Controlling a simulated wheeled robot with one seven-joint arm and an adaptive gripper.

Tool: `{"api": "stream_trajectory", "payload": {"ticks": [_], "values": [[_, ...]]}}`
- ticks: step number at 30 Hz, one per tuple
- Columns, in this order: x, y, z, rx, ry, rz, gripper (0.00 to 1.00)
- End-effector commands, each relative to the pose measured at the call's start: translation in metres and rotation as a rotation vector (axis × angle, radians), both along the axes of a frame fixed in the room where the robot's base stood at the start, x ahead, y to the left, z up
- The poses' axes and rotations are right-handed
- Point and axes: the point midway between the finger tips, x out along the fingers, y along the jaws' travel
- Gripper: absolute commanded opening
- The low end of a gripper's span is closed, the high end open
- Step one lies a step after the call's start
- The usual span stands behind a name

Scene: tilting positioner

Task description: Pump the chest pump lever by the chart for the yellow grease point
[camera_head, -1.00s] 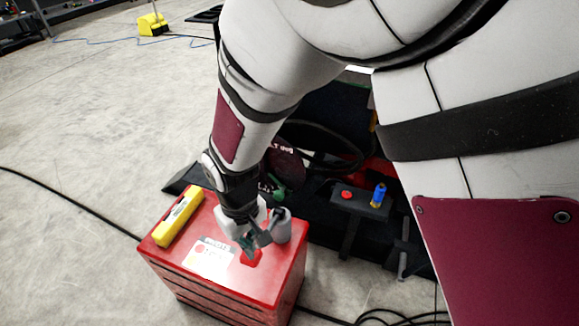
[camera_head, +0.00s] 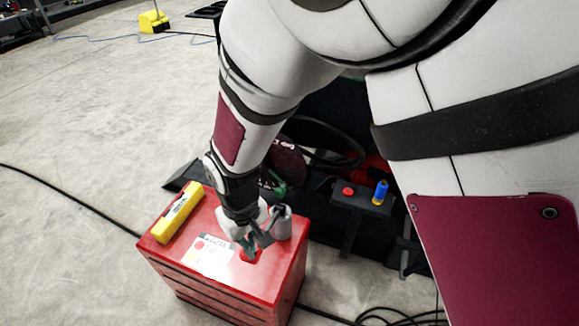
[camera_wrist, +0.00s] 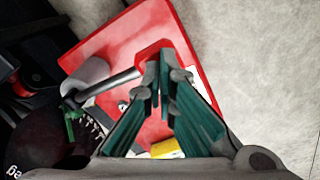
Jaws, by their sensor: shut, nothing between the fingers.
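The red chest (camera_head: 285,268) stands on the floor at lower centre. A grey pump cylinder (camera_head: 283,222) rises from the right side of its top, and it also shows in the wrist view (camera_wrist: 87,74). A dark lever bar (camera_wrist: 118,82) runs from the cylinder to a red grip (camera_wrist: 150,50). The red grip also shows in the head view (camera_head: 249,256), just below the fingertips. My gripper (camera_head: 253,245) is shut and empty. In the wrist view its fingertips (camera_wrist: 165,76) overlap the red grip; contact cannot be told. The white chart (camera_head: 212,255) lies left of the grip, partly covered.
A yellow case (camera_head: 178,214) lies on the chest's left edge. Behind is dark machinery with a red button (camera_head: 348,192) and a blue-and-yellow knob (camera_head: 380,193). Black cables cross the floor. The floor on the left is largely clear.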

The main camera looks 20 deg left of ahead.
Motion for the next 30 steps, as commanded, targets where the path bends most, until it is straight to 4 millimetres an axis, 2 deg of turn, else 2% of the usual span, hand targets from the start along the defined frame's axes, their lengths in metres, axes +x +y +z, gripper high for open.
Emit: {"api": "stream_trajectory", "payload": {"ticks": [30], "values": [[0.001, 0.000, -0.057, 0.001, -0.002, -0.001, 0.00]]}}
